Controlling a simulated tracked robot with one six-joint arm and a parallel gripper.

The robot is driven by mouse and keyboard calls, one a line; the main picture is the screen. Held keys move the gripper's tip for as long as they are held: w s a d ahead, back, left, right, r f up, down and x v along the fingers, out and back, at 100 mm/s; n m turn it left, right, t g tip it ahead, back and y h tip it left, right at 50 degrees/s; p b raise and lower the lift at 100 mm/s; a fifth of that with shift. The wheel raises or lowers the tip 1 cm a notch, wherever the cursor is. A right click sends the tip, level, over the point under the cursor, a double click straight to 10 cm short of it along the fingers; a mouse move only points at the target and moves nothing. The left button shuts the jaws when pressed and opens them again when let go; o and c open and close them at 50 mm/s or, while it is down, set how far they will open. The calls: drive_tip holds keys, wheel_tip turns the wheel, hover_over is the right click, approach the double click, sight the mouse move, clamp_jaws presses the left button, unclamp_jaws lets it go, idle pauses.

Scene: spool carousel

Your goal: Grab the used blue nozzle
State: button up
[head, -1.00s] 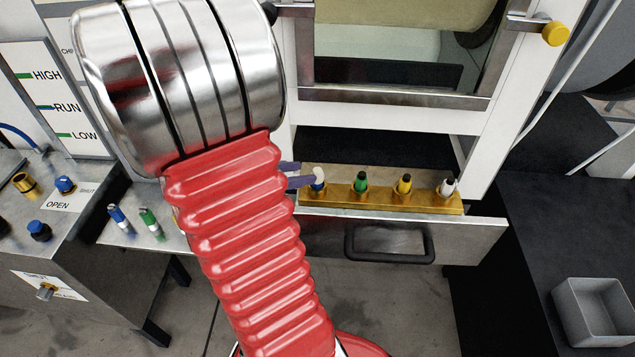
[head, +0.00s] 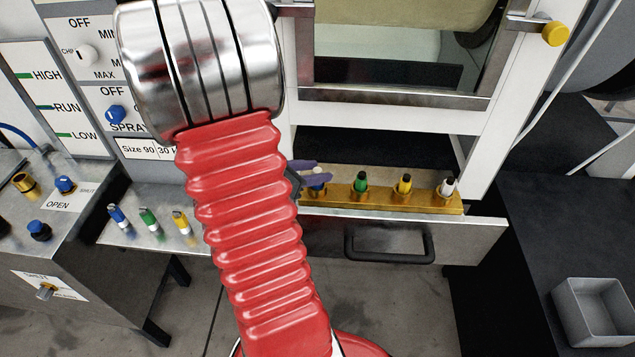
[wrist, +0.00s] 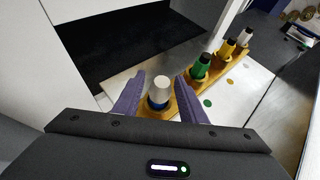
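The used blue nozzle (wrist: 159,93) has a pale cream tip and a blue body. It stands upright at the near end of a brass rack in the wrist view. My gripper (wrist: 161,90) is open, with its purple fingers on either side of the nozzle and small gaps showing. In the head view my gripper's fingertips (head: 314,168) are at the left end of the rack (head: 385,202).
Green (head: 361,181), yellow (head: 404,184) and white (head: 448,187) nozzles stand along the same rack in an open drawer (head: 470,240). Another blue nozzle (head: 118,215), a green one (head: 148,219) and a yellow one (head: 181,222) sit on the left shelf. A grey bin (head: 595,315) stands at lower right.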

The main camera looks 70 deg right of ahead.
drive_tip(key=shift+x, duration=2.4)
drive_tip(key=shift+s+a, duration=0.1)
drive_tip(key=c, duration=0.9)
